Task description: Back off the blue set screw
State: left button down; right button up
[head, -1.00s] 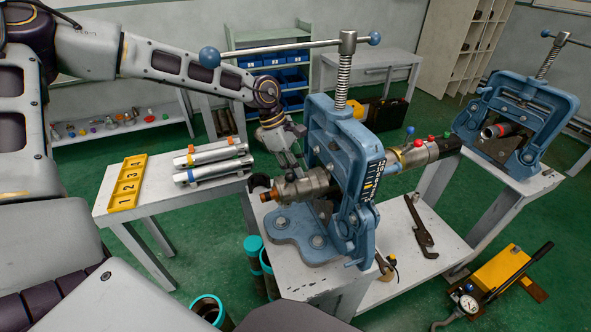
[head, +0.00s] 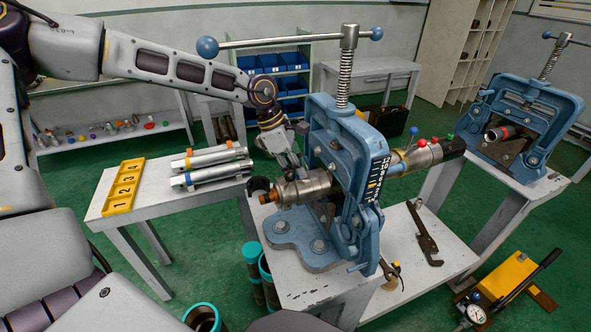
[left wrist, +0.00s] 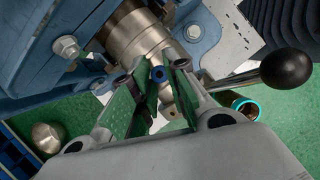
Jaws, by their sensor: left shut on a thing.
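A blue vise (head: 340,165) on the bench clamps a metal pipe assembly (head: 312,187) with a copper-coloured end. My left gripper (head: 290,165) reaches down to the pipe just left of the vise. In the left wrist view the blue set screw (left wrist: 158,74) sits beside the metal collar (left wrist: 133,40), between the green-faced fingertips of my left gripper (left wrist: 160,82). The gripper is shut on it. In the head view the fingers hide this screw. My right gripper is in neither view.
A wrench (head: 424,235) lies on the bench at right. A yellow numbered tray (head: 124,186) and metal tubes (head: 210,163) lie on the left table. A second vise (head: 525,115) stands farther right.

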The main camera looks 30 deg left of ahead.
pick_arm(q)
jog(key=c, duration=1.7)
grip_release()
jog(key=shift+o, duration=0.2)
jog(key=shift+r, duration=0.1)
jog(key=v, duration=1.1)
jog(key=shift+r, duration=0.3)
jog(key=shift+a, duration=0.15)
